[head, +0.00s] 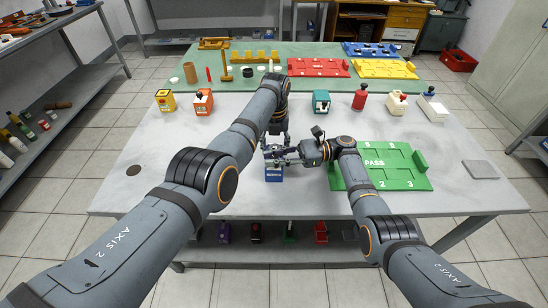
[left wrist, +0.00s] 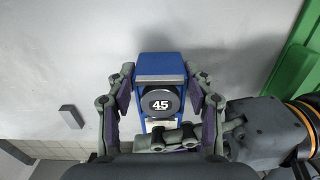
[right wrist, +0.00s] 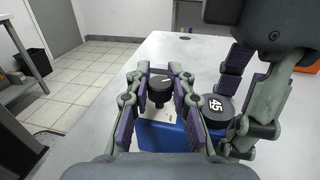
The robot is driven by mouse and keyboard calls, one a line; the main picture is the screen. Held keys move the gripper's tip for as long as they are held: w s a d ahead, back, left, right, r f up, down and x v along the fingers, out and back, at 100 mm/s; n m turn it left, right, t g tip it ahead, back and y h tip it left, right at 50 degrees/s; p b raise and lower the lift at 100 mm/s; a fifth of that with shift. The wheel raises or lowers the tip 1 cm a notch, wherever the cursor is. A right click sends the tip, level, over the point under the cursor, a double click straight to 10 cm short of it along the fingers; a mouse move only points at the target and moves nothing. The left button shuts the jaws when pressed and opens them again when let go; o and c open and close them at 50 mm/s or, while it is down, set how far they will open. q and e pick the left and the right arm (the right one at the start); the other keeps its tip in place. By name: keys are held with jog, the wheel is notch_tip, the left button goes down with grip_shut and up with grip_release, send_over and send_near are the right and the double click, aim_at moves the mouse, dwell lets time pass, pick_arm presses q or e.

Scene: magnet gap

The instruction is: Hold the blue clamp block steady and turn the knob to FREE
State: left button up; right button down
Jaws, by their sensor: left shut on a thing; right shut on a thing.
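The blue clamp block (head: 273,175) stands near the front middle of the grey table. A black disc marked 45 (left wrist: 160,103) sits on the block (left wrist: 160,65) in the left wrist view. My left gripper (left wrist: 160,88) comes from above, shut on the block's two sides. The black knob (right wrist: 159,88) has a pale pointer line on top and shows in the right wrist view. My right gripper (right wrist: 160,80) comes from the right and is shut on the knob. The knob's markings are too small or covered to read.
A green PASS tray (head: 400,183) lies right of the block, under my right arm. Several coloured blocks, among them a red one (head: 360,98) and a teal one (head: 321,101), stand farther back. A grey square pad (head: 480,169) lies at the right.

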jog(key=shift+d+f, duration=0.1)
jog(key=c, duration=1.1)
grip_release()
jog(key=shift+c, duration=0.2)
jog(key=d, duration=0.2)
jog(key=w+d, duration=0.1)
jog(key=d, duration=0.4)
jog(key=shift+w+d, duration=0.15)
